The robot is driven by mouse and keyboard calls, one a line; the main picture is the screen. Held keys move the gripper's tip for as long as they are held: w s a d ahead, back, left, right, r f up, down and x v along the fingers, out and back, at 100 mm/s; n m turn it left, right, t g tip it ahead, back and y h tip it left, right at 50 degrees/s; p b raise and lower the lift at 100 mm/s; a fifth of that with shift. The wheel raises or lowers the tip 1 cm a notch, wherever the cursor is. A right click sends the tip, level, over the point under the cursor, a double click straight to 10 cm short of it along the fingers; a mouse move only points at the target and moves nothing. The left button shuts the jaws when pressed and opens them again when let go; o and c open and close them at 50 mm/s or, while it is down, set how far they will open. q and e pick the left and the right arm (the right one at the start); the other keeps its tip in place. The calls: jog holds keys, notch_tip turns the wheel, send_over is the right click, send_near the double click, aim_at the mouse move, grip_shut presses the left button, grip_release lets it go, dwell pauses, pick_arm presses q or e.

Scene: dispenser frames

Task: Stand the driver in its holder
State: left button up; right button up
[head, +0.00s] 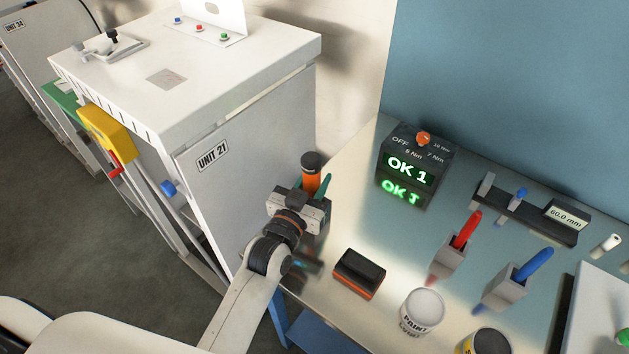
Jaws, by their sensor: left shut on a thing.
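The driver (311,174), with an orange handle and a black cap, stands roughly upright at the table's left end, beside the white cabinet. My left gripper (306,198) is shut on it, and the gripper body hides its lower part. I cannot tell whether the driver's lower end touches anything. A teal piece shows just right of the handle. No holder can be made out clearly around the driver; one may be hidden behind my gripper. My right gripper is not in view.
A black torque box (411,165) reading OK 1 stands at the back. A black-and-orange block (359,273), a paint can (422,311), red (466,230) and blue (533,264) handled tools in grey blocks, and a gauge (567,218) occupy the table. The white cabinet (241,180) borders its left.

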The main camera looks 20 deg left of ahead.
pick_arm(q)
jog(key=shift+f, duration=0.25)
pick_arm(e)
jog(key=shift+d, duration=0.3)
pick_arm(q)
jog(key=o, duration=0.6)
jog(key=shift+f, duration=0.15)
jog(key=o, duration=0.5)
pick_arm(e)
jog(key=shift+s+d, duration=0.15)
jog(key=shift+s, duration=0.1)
pick_arm(q)
jog(key=shift+s+a+r+b, duration=0.1)
jog(key=shift+s+a+b, duration=0.25)
jog(key=shift+s, duration=1.65)
jog(key=shift+s+a+r+b, duration=0.1)
jog(key=shift+s+a+b, duration=0.3)
jog(key=shift+s, duration=1.6)
jog(key=shift+s+a+b, duration=0.15)
jog(key=shift+s+b, duration=0.35)
jog(key=shift+s, duration=1.5)
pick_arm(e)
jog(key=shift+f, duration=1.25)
